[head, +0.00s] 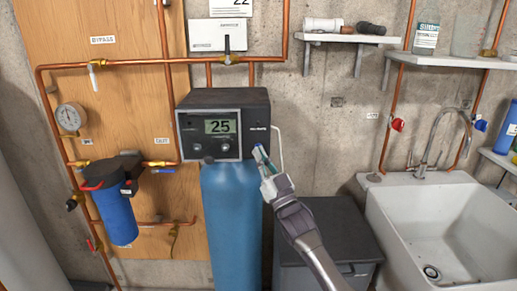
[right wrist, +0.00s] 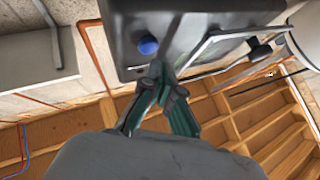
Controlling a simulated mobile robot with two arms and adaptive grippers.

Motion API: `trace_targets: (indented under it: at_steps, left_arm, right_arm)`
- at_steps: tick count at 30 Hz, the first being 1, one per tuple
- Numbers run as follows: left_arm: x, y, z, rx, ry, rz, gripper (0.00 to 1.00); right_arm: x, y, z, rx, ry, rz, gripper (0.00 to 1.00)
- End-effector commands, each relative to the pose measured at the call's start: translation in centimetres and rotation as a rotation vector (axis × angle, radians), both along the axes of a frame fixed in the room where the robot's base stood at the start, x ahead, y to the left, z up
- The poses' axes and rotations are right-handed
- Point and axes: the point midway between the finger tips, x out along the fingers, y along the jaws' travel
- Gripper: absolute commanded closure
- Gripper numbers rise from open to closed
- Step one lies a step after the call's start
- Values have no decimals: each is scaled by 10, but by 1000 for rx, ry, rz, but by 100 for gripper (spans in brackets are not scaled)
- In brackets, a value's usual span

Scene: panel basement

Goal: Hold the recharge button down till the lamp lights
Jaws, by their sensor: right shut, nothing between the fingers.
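The dark control head (head: 223,104) sits on top of a blue tank (head: 231,225), and its display (head: 220,126) reads 25. Two small round controls sit below the display. A round blue button (right wrist: 148,45) shows on the dark housing in the right wrist view. My right gripper (head: 262,157) is shut and empty at the right side of the control head. In the right wrist view its fingertips (right wrist: 160,68) are just below the button, close to it; I cannot tell whether they touch. I cannot make out a lit lamp. My left gripper is not in view.
A thin pipe (head: 281,150) runs beside the control head, close to my right gripper. A dark grey box (head: 325,225) stands right of the tank, and a white sink (head: 440,225) further right. Copper pipes and a blue filter (head: 118,215) are on the left.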

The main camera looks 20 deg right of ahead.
Motion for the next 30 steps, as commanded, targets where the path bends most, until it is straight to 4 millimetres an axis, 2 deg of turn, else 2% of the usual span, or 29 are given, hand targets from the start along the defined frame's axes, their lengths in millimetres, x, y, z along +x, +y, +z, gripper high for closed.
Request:
trace_targets:
  at_steps: [30]
  left_arm:
    - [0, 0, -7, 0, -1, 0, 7]
  right_arm:
    - [8, -2, 0, 0, 0, 0, 100]
